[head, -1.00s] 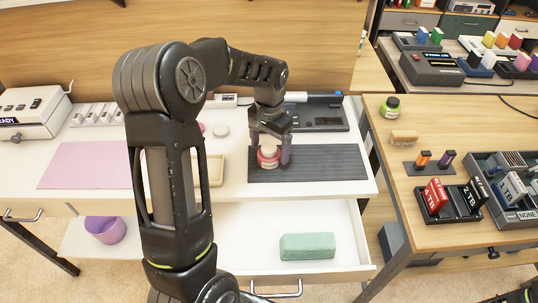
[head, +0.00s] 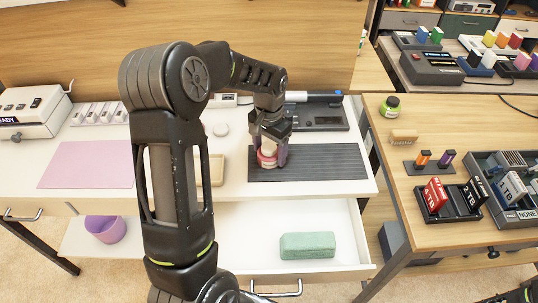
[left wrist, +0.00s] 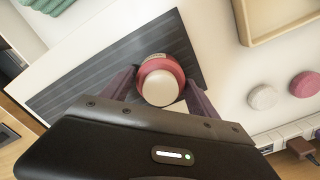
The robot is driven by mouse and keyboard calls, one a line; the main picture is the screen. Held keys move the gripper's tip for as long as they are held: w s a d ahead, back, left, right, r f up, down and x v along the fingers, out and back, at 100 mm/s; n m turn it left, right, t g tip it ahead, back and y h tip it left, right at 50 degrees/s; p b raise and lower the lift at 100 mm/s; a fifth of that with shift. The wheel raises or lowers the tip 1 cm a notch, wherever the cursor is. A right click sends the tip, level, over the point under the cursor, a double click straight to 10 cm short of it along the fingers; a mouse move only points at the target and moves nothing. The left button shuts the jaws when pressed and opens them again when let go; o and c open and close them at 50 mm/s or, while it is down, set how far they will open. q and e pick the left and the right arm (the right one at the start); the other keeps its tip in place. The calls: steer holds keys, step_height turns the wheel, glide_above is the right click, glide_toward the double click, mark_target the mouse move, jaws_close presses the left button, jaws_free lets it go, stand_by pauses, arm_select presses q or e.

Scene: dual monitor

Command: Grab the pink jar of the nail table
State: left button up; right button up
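The pink jar (head: 267,158) with a pale lid stands on the dark grey ribbed mat (head: 325,163) on the white nail table. In the left wrist view the jar (left wrist: 164,66) is seen from above, lid toward the camera. My left gripper (head: 270,157) is lowered over it, pointing down. Its two fingers (left wrist: 160,77) stand on either side of the jar and look open, very close to its sides. Whether they touch it is hard to see.
A tan tray (head: 214,170) and a pale round lid (head: 220,130) lie left of the mat. A dark device (head: 325,117) stands behind it. An open drawer (head: 235,225) with a green block (head: 307,245) is below. A wooden desk (head: 420,235) stands at the right.

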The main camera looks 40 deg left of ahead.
mark_target(270, 146)
arm_select(q)
steer(key=c, duration=1.1)
steer(key=shift+r, duration=0.15)
step_height(270, 146, up, 10)
steer(key=shift+f, duration=0.1)
stand_by(0.4)
